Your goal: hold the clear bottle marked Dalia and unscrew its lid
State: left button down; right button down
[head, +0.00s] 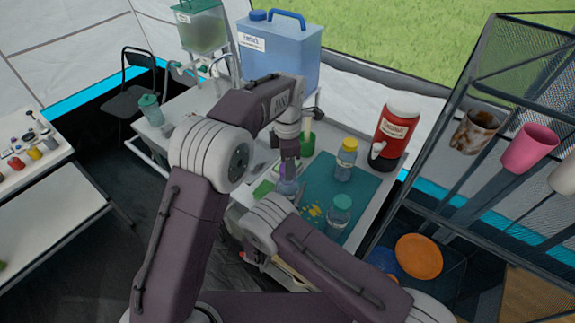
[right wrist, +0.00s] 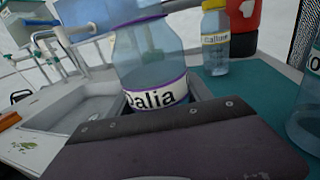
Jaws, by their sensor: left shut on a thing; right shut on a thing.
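The clear bluish bottle marked Dalia (right wrist: 150,60) stands upright in the right wrist view, with a white label between purple bands and a purple edge at its top. Its top is cut off there. In the head view the bottle (head: 287,187) is partly hidden behind my right arm. My left gripper (head: 289,152) comes down from above and is shut at the purple lid; its fingertips are hard to make out. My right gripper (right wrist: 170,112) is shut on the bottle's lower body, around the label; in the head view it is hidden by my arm.
A yellow-lidded bottle (head: 346,160) and a green-lidded bottle (head: 339,214) stand close by on the teal mat (head: 318,178). A red jug (head: 394,132) stands behind. A grey sink (right wrist: 75,105) lies left of the bottle. A blue water container (head: 290,55) is at the back.

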pick_arm(q)
jog(key=shift+r, duration=2)
pick_arm(e)
jog(key=shift+c, duration=1.9)
grip_release()
pick_arm(q)
jog(key=shift+f, duration=0.1)
pick_arm(e)
jog(key=shift+a, duration=0.1)
